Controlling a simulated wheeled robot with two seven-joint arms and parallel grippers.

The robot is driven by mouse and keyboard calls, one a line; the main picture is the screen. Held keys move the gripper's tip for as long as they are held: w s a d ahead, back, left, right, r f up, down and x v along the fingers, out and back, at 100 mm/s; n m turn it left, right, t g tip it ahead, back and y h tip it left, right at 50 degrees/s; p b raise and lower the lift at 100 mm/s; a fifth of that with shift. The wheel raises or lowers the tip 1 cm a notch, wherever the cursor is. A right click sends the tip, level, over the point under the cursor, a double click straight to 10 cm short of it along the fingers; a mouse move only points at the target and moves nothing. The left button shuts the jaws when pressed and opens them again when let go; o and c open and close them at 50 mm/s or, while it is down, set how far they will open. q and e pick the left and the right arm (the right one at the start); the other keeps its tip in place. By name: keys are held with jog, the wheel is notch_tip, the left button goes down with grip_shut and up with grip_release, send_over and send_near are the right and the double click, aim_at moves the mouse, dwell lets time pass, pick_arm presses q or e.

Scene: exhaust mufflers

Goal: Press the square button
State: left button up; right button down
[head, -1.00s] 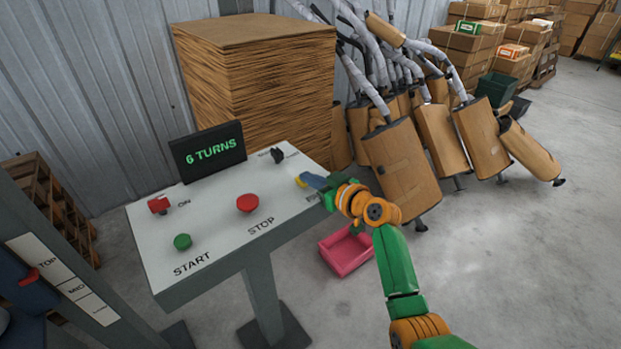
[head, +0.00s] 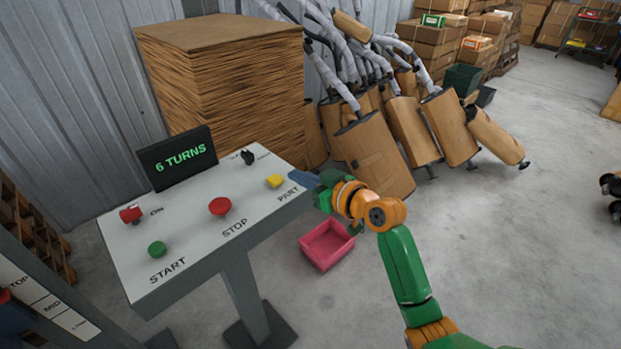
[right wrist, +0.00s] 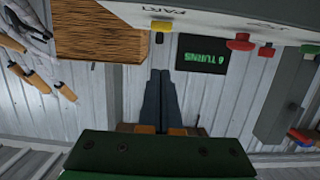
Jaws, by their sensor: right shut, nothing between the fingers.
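The yellow square button (head: 274,181) sits on the sloped white panel (head: 205,252) by the word PART, near the panel's right end. In the right wrist view the yellow button (right wrist: 161,26) is at the top, on the panel that shows upside down there. My right gripper (head: 294,175) is shut and empty, its blue-grey fingers just right of the yellow button with a small gap in the head view. In the right wrist view its fingertips (right wrist: 160,74) point up toward the yellow button, apart from it in the picture. My left gripper is not in view.
The panel also has a red STOP button (head: 220,206), a green START button (head: 157,249), a red switch (head: 131,214) and a black knob (head: 248,157). A display (head: 178,158) reads 6 TURNS. A pink bin (head: 327,246) stands on the floor. Cardboard (head: 220,90) is stacked behind.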

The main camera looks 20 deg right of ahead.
jog(key=shift+v, duration=1.5)
